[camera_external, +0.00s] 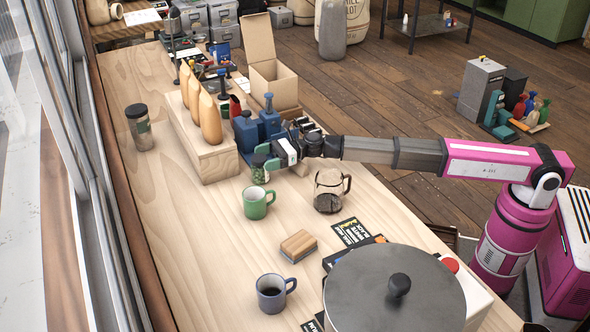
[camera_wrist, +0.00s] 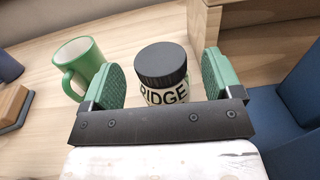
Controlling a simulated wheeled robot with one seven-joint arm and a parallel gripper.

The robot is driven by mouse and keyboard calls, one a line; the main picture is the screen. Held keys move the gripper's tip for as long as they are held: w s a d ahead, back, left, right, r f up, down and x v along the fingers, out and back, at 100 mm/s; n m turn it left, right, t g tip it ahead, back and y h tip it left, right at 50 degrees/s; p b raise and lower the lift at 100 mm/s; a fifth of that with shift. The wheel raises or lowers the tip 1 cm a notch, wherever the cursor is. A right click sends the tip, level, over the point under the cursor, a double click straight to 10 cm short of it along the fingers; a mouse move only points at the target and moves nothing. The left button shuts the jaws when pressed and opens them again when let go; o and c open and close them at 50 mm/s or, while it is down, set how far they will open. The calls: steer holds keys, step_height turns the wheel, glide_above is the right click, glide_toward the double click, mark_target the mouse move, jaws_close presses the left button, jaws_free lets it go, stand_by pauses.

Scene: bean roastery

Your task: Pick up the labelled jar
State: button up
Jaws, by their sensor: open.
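The labelled jar (camera_wrist: 162,66) has a black ribbed lid and a pale label with dark letters reading "RIDGE". It stands upright on the wooden table. My gripper (camera_wrist: 163,82) is open, with one green pad on each side of the jar. In the wrist view the jar shows between the pads, with a gap visible on both sides; its lower part is hidden by the gripper. In the external view my gripper (camera_external: 266,159) is at the jar (camera_external: 260,174), partly covering it, beside the wooden riser.
A green mug (camera_external: 256,203) stands close by the jar. The wooden riser (camera_external: 205,158) with tan bottles and a blue object (camera_external: 248,132) are behind it. A glass carafe (camera_external: 328,190) and wooden block (camera_external: 299,245) stand nearer. Another dark-lidded jar (camera_external: 140,128) stands left; table around it is clear.

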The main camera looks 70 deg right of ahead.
steer(key=x, duration=0.2)
steer(key=shift+w+a+r, duration=0.1)
steer(key=shift+w+a, duration=0.15)
steer(key=shift+w, duration=0.05)
steer(key=c, duration=1.1)
steer(key=shift+r, duration=0.1)
